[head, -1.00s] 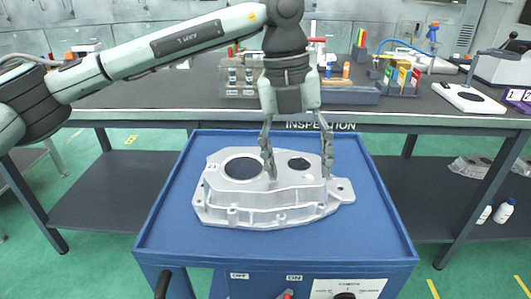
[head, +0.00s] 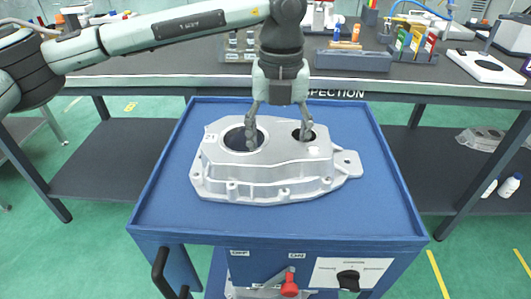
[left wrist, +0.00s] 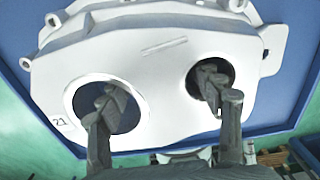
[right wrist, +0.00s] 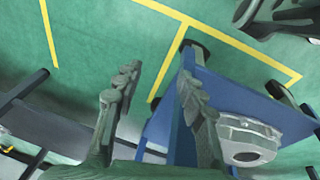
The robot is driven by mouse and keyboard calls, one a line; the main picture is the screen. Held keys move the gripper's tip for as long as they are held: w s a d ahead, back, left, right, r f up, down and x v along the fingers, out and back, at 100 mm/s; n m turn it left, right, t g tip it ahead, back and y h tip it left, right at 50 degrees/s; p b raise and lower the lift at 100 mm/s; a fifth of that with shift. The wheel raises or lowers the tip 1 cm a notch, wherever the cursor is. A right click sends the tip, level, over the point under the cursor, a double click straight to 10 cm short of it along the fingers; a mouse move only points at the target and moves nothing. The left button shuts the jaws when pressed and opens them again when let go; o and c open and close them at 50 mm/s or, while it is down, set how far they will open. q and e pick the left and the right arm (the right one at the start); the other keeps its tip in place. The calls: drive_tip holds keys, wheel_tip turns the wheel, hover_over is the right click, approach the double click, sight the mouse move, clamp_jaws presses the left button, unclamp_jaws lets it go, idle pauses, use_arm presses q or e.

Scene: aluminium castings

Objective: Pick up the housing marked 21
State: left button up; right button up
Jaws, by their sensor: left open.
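The housing marked 21 (head: 272,177) is a pale grey aluminium casting with two round holes, lying flat on the blue cart top. One fingertip is over or in the large hole and the other over or in the small hole; the depth is hard to tell. The left wrist view shows both fingers (left wrist: 160,95) over the holes. My right gripper (right wrist: 155,90) is apart and empty, its fingers spread above the floor.
The blue cart (head: 160,200) has a raised rim and free room around the housing. A dark inspection bench (head: 160,70) stands behind it with bins and bottles. A further casting shows in the right wrist view (right wrist: 250,128).

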use_arm(q)
clamp_jaws()
drive_tip(key=shift+r, duration=0.2)
idle(0.5)
drive_tip(key=shift+r, duration=0.15)
